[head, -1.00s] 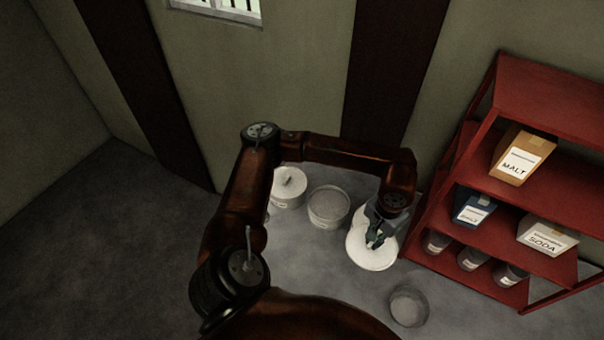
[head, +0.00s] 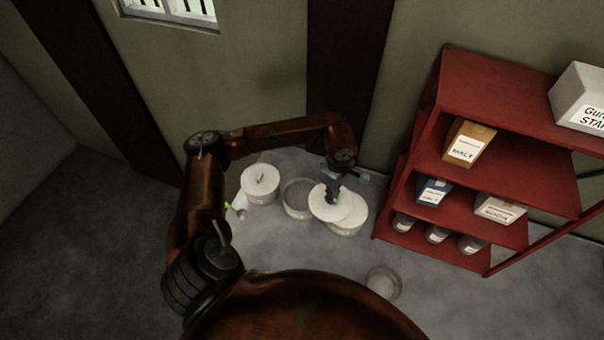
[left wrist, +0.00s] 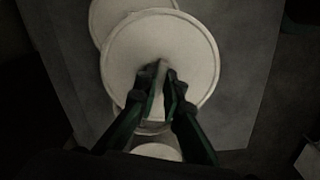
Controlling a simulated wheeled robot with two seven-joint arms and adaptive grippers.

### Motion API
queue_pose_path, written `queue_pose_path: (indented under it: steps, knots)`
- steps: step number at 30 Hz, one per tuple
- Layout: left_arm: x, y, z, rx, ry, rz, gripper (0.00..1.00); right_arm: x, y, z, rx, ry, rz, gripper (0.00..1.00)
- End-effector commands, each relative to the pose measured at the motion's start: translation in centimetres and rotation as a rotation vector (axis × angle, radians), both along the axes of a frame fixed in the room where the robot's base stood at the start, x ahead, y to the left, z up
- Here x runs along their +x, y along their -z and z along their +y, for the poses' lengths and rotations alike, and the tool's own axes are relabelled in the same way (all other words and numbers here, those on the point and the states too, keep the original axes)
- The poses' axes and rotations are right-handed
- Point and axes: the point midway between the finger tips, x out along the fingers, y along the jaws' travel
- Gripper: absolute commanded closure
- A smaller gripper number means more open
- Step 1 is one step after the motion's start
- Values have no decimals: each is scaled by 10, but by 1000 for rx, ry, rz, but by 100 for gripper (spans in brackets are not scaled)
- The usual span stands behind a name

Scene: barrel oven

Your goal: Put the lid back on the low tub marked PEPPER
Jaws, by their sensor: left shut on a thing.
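My left gripper (head: 333,194) is shut on the knob of a round white lid (head: 324,208). In the left wrist view the fingers (left wrist: 163,88) close on the knob at the middle of the lid (left wrist: 140,48). In the head view the lid overlaps a white-topped low tub (head: 349,228) at its right, off centre. The lid looks held above it, but the gap is hard to judge. An open low tub (head: 297,199) stands just left of the lid. No PEPPER mark is readable on any tub. My right gripper is not in view.
A tub with its lid on (head: 260,185) stands at the left of the row. Another open container (head: 383,283) stands nearer on the floor. A red shelf (head: 505,165) with boxes and small jars is close on the right. The wall is behind the tubs.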

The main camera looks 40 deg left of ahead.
Motion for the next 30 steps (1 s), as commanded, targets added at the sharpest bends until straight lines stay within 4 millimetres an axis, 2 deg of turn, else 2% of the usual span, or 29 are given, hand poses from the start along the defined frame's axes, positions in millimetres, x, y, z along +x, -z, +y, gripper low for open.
queue_pose_path:
  steps: [1,9,18,24,30]
  knots:
    - [1,-3,7,0,-107,3,100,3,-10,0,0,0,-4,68]
    - [9,0,45,1,-735,2,100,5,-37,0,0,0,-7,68]
    - [6,6,93,4,-1418,2,100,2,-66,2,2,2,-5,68]
    - [2,11,117,2,-1734,0,100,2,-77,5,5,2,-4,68]
    - [0,15,126,2,-1857,-1,100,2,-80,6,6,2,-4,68]
